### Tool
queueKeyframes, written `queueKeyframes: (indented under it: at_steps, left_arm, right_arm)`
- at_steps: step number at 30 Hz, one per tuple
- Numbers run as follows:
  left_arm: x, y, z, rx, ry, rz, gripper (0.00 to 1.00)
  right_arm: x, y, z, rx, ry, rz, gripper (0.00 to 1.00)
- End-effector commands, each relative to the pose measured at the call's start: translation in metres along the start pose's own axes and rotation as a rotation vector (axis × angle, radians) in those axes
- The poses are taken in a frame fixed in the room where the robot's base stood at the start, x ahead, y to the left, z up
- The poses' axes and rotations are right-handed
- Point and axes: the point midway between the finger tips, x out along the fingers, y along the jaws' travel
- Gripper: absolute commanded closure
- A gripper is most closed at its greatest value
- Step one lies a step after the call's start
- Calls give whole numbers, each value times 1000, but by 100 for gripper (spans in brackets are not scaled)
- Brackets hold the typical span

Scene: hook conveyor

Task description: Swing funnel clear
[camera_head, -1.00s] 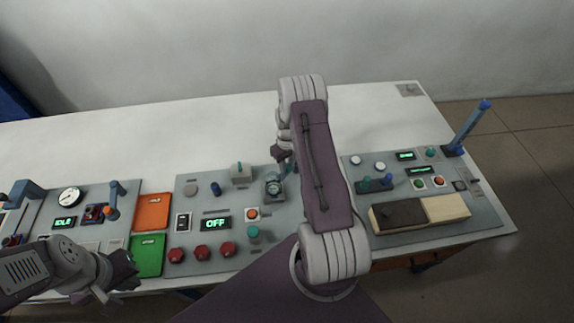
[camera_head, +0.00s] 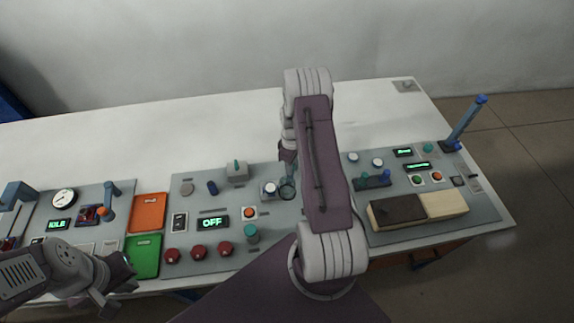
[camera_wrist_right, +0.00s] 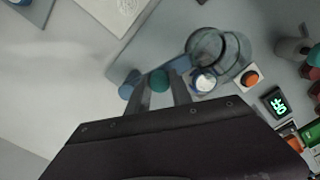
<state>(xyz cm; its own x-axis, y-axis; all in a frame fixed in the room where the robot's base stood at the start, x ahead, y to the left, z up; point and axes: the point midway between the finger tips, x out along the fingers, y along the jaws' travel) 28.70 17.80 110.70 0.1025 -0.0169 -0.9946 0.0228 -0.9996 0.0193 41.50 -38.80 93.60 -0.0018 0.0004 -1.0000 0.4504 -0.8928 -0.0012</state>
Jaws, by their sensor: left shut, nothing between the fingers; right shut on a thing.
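The funnel (camera_head: 288,191), a clear dark-rimmed ring, sits just right of a white and blue button (camera_head: 269,188) on the middle panel. In the right wrist view the funnel (camera_wrist_right: 207,48) lies beyond the button (camera_wrist_right: 203,80), which is mostly uncovered. My right gripper (camera_wrist_right: 160,92) is shut on a teal knob (camera_wrist_right: 159,81), with a blue knob (camera_wrist_right: 129,87) beside its left finger. I cannot see clearly how the knob joins the funnel. In the head view my right arm hides these fingertips. My left gripper (camera_head: 119,287) is shut and empty at the table's front left.
The middle panel also holds an OFF display (camera_head: 213,223), red knobs (camera_head: 198,251), an orange button (camera_head: 249,212) and a teal knob (camera_head: 251,233). Orange (camera_head: 147,213) and green (camera_head: 143,256) trays lie left. A wooden block (camera_head: 443,205) and blue lever (camera_head: 467,121) are right.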

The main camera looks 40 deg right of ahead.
Motion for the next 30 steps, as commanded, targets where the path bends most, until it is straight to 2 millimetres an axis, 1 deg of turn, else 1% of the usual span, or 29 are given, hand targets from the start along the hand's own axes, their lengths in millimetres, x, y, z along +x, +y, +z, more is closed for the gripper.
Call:
queueKeyframes:
  at_steps: [9, 15, 21, 30]
  left_arm:
    - [9, 0, 1, 0, 0, 0, 100]
    - [12, 0, 1, 0, 0, 0, 100]
    - [15, 0, 2, 0, 0, 0, 100]
    - [16, 0, 2, 0, 0, 0, 100]
  right_arm:
    - [0, 9, 16, -281, 2, 5, 100]
    - [-1, 14, 23, -426, 2, 5, 100]
    - [-1, 18, 28, -529, 2, 5, 100]
    - [-2, 22, 30, -600, 2, 6, 100]
